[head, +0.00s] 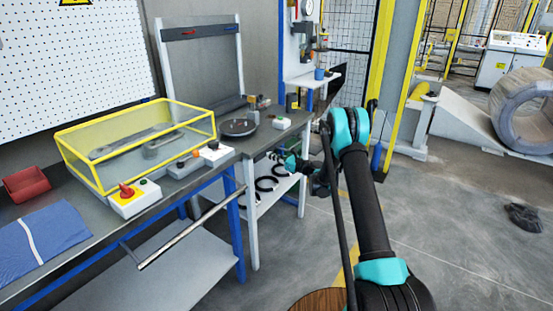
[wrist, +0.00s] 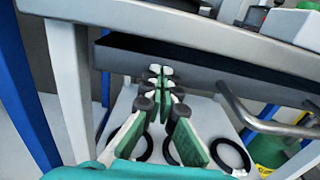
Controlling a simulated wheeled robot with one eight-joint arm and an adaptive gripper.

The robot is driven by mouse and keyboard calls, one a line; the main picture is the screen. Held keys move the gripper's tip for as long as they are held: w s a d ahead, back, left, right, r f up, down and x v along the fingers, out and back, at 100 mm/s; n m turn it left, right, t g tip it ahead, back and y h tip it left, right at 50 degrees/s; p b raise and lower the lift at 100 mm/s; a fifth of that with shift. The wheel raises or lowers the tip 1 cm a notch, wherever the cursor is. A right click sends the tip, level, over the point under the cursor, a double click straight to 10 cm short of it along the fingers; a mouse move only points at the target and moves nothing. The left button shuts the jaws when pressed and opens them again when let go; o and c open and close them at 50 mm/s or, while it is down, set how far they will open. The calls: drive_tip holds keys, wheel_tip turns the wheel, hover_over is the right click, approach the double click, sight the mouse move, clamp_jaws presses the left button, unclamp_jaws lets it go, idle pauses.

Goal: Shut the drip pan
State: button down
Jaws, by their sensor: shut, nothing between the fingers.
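The drip pan appears to be the dark, flat-fronted tray (wrist: 215,72) under the pale bench top in the wrist view. A bent grey bar handle (wrist: 262,122) shows at its right. I cannot tell how far the pan stands out. My gripper (wrist: 160,78) is shut and empty, its fingertips overlapping the tray's lower front edge in the picture. Whether they touch it I cannot tell. In the head view, my gripper (head: 292,163) is at the front of the right bench, partly hidden by my arm. The pan is not clearly visible there.
Black rings (head: 266,184) lie on the lower shelf below my gripper. A pale bench leg (wrist: 68,85) stands at the left of the wrist view. A yellow-framed clear box (head: 140,140) stands on the left bench, with a metal bar (head: 188,232) in front.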

sight(264, 153)
drive_tip(key=shift+a, duration=0.1)
drive_tip(key=x, duration=0.4)
drive_tip(key=shift+a, duration=0.1)
drive_tip(key=shift+w, duration=0.15)
drive_tip(key=shift+a, duration=0.1)
